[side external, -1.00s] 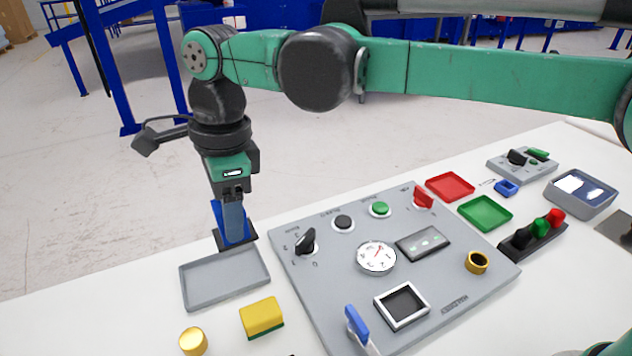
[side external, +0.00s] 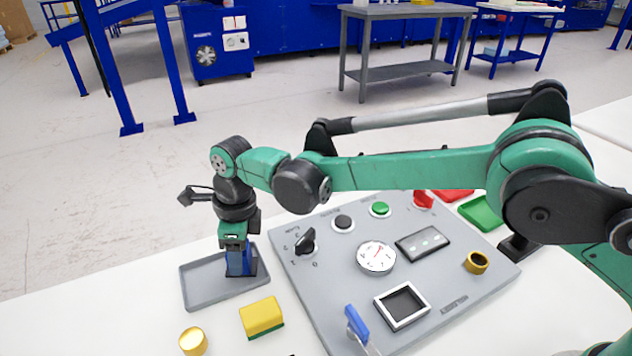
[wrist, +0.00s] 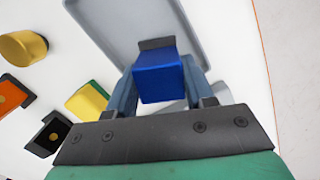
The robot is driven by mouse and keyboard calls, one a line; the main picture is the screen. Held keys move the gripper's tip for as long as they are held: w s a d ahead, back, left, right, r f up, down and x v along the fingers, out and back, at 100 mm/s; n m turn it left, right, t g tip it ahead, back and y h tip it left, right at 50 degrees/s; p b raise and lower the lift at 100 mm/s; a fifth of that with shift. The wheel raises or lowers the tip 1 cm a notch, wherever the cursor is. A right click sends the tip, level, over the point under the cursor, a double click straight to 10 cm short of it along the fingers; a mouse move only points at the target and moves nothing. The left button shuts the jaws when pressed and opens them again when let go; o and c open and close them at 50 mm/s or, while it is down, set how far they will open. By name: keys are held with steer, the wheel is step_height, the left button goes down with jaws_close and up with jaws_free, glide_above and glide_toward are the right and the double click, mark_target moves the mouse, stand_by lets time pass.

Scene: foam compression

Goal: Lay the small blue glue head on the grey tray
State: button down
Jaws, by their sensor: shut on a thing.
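My gripper (side external: 240,268) points down at the right end of the grey tray (side external: 205,291). It is shut on the small blue glue head, which shows in the wrist view (wrist: 160,80) as a blue block with a dark grey plate at its far end, between the two blue-grey fingers. In the side view the fingers partly hide the glue head. It is low over the tray's right part; I cannot tell whether it touches the floor of the tray. The tray looks empty otherwise and also fills the top of the wrist view (wrist: 108,25).
A yellow and green sponge (side external: 262,316) and a gold knob (side external: 193,341) lie in front of the tray. A grey control panel (side external: 340,275) with a black selector (side external: 305,241) stands close to the right. The tray's left half is clear.

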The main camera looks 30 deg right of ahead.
steer(key=shift+c, duration=1.7)
jaws_free()
steer(key=shift+f, duration=0.15)
step_height(320, 180, up, 12)
steer(key=d, duration=0.2)
steer(key=s+d+r+n+t, duration=0.1)
steer(key=d+r+n, duration=0.1)
steer(key=d+n, duration=0.15)
steer(key=d+r+n+t, duration=0.1)
steer(key=d+r+n, duration=0.2)
steer(key=d, duration=0.2)
steer(key=s+d+f+n+t, duration=0.2)
steer(key=s+d+n, duration=0.4)
steer(key=d+n, duration=0.2)
steer(key=s+d+f+n+t+h, duration=0.1)
steer(key=s+d+f+n+t, duration=0.1)
steer(key=s+d+n, duration=0.4)
steer(key=d+f+n, duration=0.1)
steer(key=d+n, duration=0.1)
steer(key=d, duration=0.1)
steer(key=shift+s+f+t, duration=0.15)
steer(key=shift+s+t, duration=0.15)
steer(key=shift+s, duration=0.1)
